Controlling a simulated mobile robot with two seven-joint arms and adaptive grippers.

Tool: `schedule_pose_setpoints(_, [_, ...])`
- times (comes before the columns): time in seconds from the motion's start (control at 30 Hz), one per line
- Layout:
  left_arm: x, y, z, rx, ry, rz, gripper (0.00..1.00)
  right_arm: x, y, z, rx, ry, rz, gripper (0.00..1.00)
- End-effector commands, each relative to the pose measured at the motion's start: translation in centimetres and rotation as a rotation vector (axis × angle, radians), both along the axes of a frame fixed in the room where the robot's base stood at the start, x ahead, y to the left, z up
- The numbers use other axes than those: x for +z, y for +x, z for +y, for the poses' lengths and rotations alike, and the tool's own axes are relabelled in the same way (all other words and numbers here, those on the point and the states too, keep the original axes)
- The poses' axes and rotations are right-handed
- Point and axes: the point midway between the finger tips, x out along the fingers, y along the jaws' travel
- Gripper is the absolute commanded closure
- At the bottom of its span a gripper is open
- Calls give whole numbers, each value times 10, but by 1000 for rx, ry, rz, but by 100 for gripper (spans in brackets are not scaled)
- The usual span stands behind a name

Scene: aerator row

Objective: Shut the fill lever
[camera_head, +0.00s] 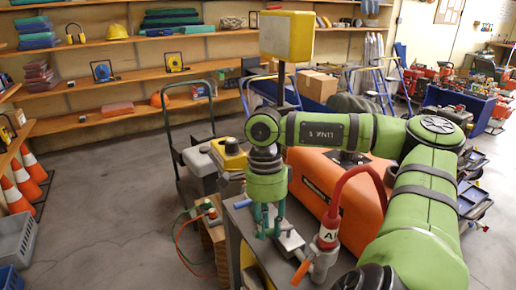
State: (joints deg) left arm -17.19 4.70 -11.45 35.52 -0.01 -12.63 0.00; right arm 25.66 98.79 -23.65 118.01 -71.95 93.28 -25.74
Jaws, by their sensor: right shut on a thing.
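My right gripper (268,226) is green and points down at the near end of a grey bench (240,222). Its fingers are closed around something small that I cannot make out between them. Just right of it is a pale metal block (289,242) on the bench. Farther right, a metal valve fitting (322,262) joins a red hose (350,174) with a white tag. An orange lever (301,272) sticks out from the fitting, down and to the left, apart from my fingertips. I cannot tell for sure that it is the fill lever. My left gripper is not in view.
A large orange machine (312,182) stands behind the hose. A yellow-topped case (229,154) and a green hand truck (170,128) stand behind the gripper. Orange cones (24,184) are at the far left.

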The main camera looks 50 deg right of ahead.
Motion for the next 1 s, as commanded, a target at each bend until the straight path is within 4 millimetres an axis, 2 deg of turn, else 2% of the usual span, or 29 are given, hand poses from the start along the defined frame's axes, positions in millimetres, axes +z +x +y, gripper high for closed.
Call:
schedule_pose_setpoints(0.4, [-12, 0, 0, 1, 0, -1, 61, -1, -9, 7, 223, 6, -4, 100])
schedule_pose_setpoints(1.0, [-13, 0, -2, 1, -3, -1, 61, 0, -11, 8, 266, 6, -2, 100])
